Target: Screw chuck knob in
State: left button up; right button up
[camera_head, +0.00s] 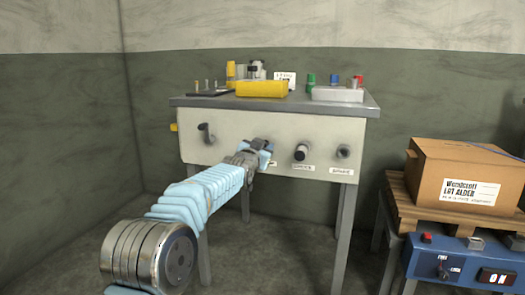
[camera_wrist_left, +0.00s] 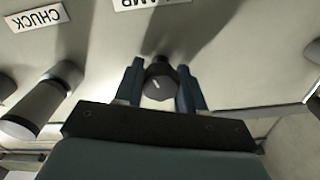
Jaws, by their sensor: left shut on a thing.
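The front panel (camera_head: 230,125) of the workbench carries a row of controls. My left gripper (camera_head: 262,147) is at the one left of the knob with the middle label. In the left wrist view, upside down, its two fingers (camera_wrist_left: 160,82) are shut on the sides of a dark faceted knob (camera_wrist_left: 158,84) with a white mark. The label above that knob is cut off and seems to end in "AMP". The knob (camera_wrist_left: 42,104) beside the "CHUCK" label (camera_wrist_left: 37,18) stands apart to the left, sticking out; it also shows in the head view (camera_head: 301,152). My right gripper is out of view.
A lever handle (camera_head: 206,133) and another knob (camera_head: 343,151) flank the row. A yellow block (camera_head: 262,89), a grey box (camera_head: 337,94) and small parts stand on the bench top. A cardboard box (camera_head: 465,172) on a pallet and a blue control box (camera_head: 458,262) stand right.

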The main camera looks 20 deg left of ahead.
pick_arm(q)
jog(key=m, duration=0.2)
jog(key=m+b, duration=0.1)
jog(key=m, duration=0.1)
jog(key=m+b, duration=0.1)
jog(key=m, duration=0.1)
jog(key=shift+f+m, duration=0.3)
jog(key=m, duration=0.3)
jog(key=shift+d+m+b, duration=0.1)
jog(key=shift+m+b, duration=0.2)
jog(key=shift+b, duration=0.1)
jog(key=m, duration=0.3)
jog(key=shift+m, duration=0.3)
jog(key=m+b, duration=0.1)
jog(key=m, duration=0.2)
jog(key=shift+m, duration=0.3)
jog(key=m, duration=0.3)
jog(key=shift+m, duration=0.3)
jog(key=m, duration=0.3)
jog(key=shift+f+m, duration=0.1)
jog(key=shift+m, duration=0.2)
jog(key=shift+m+b, duration=0.4)
jog(key=shift+m, duration=1.3)
